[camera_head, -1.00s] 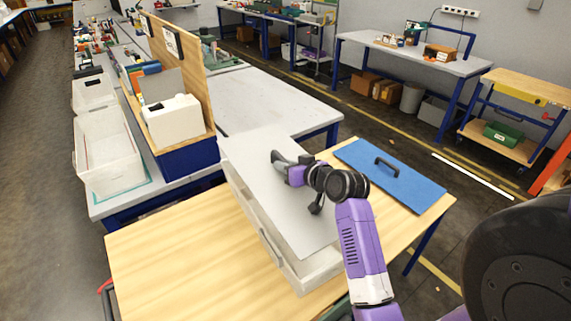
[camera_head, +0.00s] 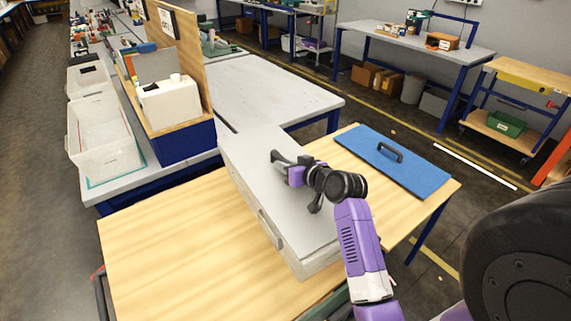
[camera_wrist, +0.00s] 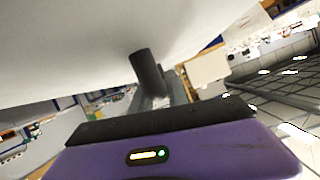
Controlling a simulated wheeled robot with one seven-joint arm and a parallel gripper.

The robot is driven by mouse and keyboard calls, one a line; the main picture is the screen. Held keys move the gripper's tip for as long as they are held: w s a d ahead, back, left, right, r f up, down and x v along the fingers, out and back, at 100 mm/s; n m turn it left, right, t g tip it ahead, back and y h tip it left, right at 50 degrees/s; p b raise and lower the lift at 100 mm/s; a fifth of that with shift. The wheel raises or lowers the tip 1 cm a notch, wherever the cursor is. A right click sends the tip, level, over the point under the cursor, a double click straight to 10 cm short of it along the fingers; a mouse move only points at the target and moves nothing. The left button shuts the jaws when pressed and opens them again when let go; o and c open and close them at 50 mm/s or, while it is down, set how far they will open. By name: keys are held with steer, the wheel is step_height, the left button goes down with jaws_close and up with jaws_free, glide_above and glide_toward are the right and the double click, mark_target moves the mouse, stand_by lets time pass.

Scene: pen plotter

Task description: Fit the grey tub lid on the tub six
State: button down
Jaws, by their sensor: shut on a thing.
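The grey tub lid (camera_head: 262,180) is a long flat panel lying over a long white tub (camera_head: 290,257) on the wooden table. Its edges look about in line with the tub's rim, and the tub's inside is hidden. I cannot tell whether it is fully seated, and no number shows on this tub. My gripper (camera_head: 287,163) is at the lid's upper face, shut on its dark handle. In the wrist view my gripper (camera_wrist: 160,92) closes around the dark handle (camera_wrist: 147,72), with the pale lid (camera_wrist: 90,40) filling the upper left.
A blue panel with a black handle (camera_head: 400,172) lies on the table's right end. The wooden table (camera_head: 185,250) is clear left of the tub. Open white tubs (camera_head: 103,145) stand on the grey bench at left, beside a wooden upright board (camera_head: 185,60).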

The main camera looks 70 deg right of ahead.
steer(key=c, duration=1.2)
jaws_free()
steer(key=b+v, duration=0.1)
steer(key=v, duration=0.6)
steer(key=shift+s, duration=0.1)
steer(key=shift+s+a+r, duration=0.15)
steer(key=shift+s+a, duration=0.05)
steer(key=shift+s, duration=0.05)
